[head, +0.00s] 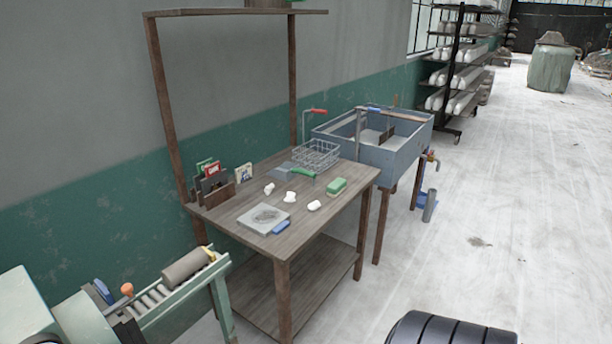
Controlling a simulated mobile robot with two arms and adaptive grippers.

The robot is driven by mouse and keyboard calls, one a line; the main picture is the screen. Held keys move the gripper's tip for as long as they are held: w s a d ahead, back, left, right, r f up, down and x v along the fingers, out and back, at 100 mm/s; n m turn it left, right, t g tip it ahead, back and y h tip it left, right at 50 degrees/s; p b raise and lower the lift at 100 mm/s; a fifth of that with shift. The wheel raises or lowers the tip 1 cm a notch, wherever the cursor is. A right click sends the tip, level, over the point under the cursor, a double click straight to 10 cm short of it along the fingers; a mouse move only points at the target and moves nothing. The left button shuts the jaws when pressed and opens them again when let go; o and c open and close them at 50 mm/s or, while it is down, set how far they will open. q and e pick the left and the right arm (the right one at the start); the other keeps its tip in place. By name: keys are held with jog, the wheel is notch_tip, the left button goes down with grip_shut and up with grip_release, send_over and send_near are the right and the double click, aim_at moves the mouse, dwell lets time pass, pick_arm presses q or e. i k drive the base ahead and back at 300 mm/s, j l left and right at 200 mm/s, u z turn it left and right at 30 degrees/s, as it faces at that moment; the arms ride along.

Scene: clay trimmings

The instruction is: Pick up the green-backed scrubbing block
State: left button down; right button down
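The green-backed scrubbing block (337,186) lies on the wooden table (320,222), near the table's right side. It has a green top and a paler lower layer. Nothing touches it from above. Neither of my grippers shows in the head view.
Around the block are several white lumps (315,205), a green-handled tool (301,171), a wire basket (318,153) and a grey slab (264,218) with a blue item. A sink (398,160) stands behind. A roller machine (165,290) is at lower left.

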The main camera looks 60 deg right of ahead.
aim_at(337, 186)
jog(key=z, duration=2)
jog(key=i+u, duration=0.1)
jog(key=i, duration=0.1)
